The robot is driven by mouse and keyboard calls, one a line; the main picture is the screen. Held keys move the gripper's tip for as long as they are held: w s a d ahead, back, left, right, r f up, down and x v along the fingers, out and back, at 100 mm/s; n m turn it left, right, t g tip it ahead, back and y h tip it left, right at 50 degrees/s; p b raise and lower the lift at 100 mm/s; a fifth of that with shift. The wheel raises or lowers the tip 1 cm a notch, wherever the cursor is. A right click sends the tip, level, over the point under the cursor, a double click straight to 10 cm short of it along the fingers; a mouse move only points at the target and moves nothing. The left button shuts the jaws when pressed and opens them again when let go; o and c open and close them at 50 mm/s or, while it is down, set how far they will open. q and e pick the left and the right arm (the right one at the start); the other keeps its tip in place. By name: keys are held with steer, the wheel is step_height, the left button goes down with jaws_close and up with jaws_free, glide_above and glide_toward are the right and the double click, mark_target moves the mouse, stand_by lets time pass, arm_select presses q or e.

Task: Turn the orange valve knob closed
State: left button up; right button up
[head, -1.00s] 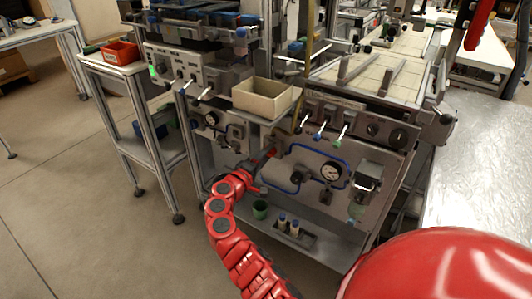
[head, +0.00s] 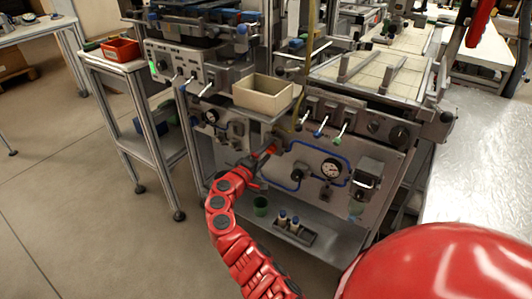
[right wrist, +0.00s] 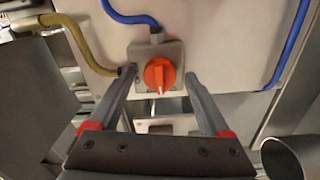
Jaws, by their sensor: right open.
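The orange valve knob (right wrist: 159,76) sits on a grey square mount on the panel, with its pale pointer mark lying nearly vertical in the right wrist view. In the head view, the knob (head: 270,150) is small, left of the middle of the panel. My right gripper (right wrist: 160,88) is open, with one grey finger on each side of the knob in the picture. I see gaps between both fingers and the knob; whether the tips reach its depth is unclear. In the head view, the right gripper (head: 256,161) is just below and left of the knob. My left gripper is not in view.
Blue tubing (right wrist: 297,45) and a yellow hose (right wrist: 80,45) run near the knob. A pressure gauge (head: 331,169) is to its right. A cardboard-coloured bin (head: 263,96) juts out above. A green cup (head: 260,206) and small bottles stand on the shelf below.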

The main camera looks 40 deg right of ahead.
steer(key=p+v, duration=0.1)
steer(key=v, duration=1.6)
steer(key=shift+a, duration=0.2)
steer(key=shift+s+f, duration=0.1)
